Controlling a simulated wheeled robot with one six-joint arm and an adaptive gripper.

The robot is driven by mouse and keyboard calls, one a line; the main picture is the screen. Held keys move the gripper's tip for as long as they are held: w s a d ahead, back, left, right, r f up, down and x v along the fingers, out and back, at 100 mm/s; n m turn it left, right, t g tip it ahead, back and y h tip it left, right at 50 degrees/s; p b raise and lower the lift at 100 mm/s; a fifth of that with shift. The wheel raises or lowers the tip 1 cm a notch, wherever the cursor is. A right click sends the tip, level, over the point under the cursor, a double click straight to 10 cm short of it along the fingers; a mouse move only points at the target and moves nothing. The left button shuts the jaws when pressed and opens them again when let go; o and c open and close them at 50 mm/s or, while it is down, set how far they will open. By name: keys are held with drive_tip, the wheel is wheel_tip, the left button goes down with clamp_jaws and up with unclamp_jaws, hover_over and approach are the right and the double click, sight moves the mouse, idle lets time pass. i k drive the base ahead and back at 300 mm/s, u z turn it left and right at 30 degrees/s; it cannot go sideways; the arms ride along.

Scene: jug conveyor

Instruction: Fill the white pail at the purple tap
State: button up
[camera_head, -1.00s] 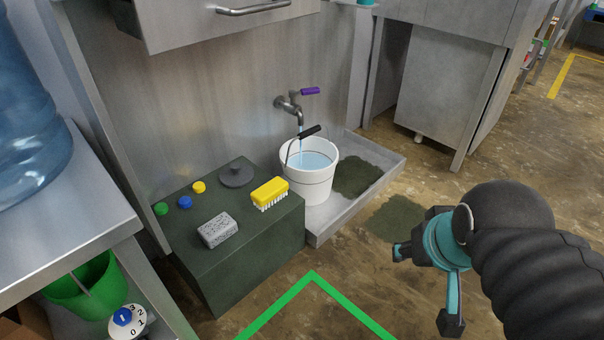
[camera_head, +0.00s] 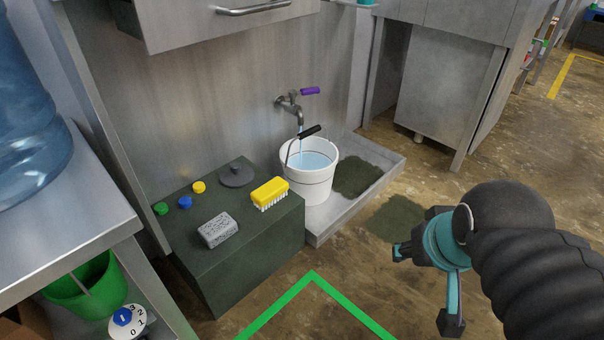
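The white pail (camera_head: 308,186) stands upright in the grey floor tray, under the tap. Its black-gripped handle (camera_head: 309,132) stands up. The tap (camera_head: 291,102) on the steel wall has a purple lever (camera_head: 310,91) pointing right. A thin stream of water runs from the spout into the pail. The water (camera_head: 313,161) inside is below the rim. My gripper (camera_head: 424,286) is at the lower right, well away from the pail and tap. Its fingers are spread apart with nothing between them.
A dark green block (camera_head: 230,272) left of the pail bears a yellow brush (camera_head: 269,191), a grey sponge (camera_head: 218,230), bottle caps and a dark round lid (camera_head: 237,174). The floor tray (camera_head: 393,163) has a low rim. A steel table (camera_head: 80,220) is at left.

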sight(293, 93)
drive_tip(key=u, duration=0.1)
drive_tip(key=i, duration=1.25)
drive_tip(key=z, duration=0.45)
